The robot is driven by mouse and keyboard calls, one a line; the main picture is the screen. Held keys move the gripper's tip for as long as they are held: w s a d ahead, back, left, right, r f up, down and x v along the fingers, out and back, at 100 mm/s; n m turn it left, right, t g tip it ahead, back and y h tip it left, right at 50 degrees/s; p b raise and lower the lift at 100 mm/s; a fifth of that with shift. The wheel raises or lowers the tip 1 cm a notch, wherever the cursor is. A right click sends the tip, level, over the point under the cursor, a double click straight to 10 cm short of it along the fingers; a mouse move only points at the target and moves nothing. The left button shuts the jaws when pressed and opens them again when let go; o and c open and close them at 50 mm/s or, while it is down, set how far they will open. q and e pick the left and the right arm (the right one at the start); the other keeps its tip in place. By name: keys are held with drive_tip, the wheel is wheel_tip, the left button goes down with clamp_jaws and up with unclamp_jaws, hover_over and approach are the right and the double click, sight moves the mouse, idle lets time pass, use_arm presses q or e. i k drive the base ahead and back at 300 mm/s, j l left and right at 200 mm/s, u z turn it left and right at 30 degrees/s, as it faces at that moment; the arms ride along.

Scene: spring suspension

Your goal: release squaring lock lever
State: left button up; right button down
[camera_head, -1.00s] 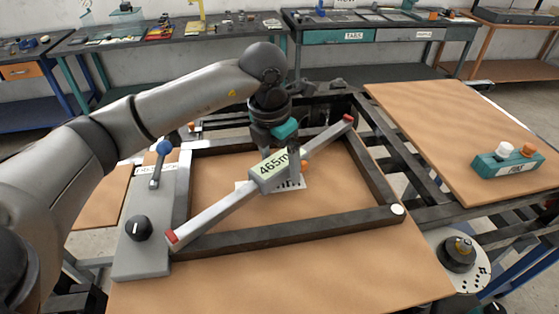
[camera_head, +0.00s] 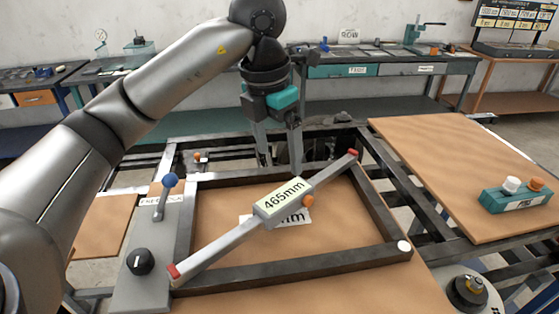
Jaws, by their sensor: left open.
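The lever with a blue ball knob (camera_head: 170,181) stands upright, leaning slightly, on a grey plate (camera_head: 150,285) at the left of the dark frame. A white label behind it is partly covered. A grey measuring bar (camera_head: 222,247) with red ends lies diagonally across the frame (camera_head: 300,238), its display reading 465mm. My left gripper (camera_head: 281,168) is open and empty, fingers pointing down, above the far side of the frame beyond the display. It is apart from the lever, to its right. My right gripper is not in view.
A black knob (camera_head: 140,261) sits on the grey plate in front of the lever. A teal button box (camera_head: 517,196) stands on the right-hand board (camera_head: 450,165). Workbenches line the back wall.

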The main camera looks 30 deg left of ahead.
sight(169, 181)
drive_tip(key=k+l, duration=0.15)
drive_tip(key=l, duration=0.25)
drive_tip(key=k+l, duration=0.15)
drive_tip(key=l, duration=0.25)
drive_tip(key=k+l, duration=0.15)
drive_tip(key=l, duration=0.25)
drive_tip(key=k+l, duration=0.15)
drive_tip(key=l, duration=0.2)
drive_tip(key=k+l, duration=0.15)
drive_tip(key=l, duration=0.25)
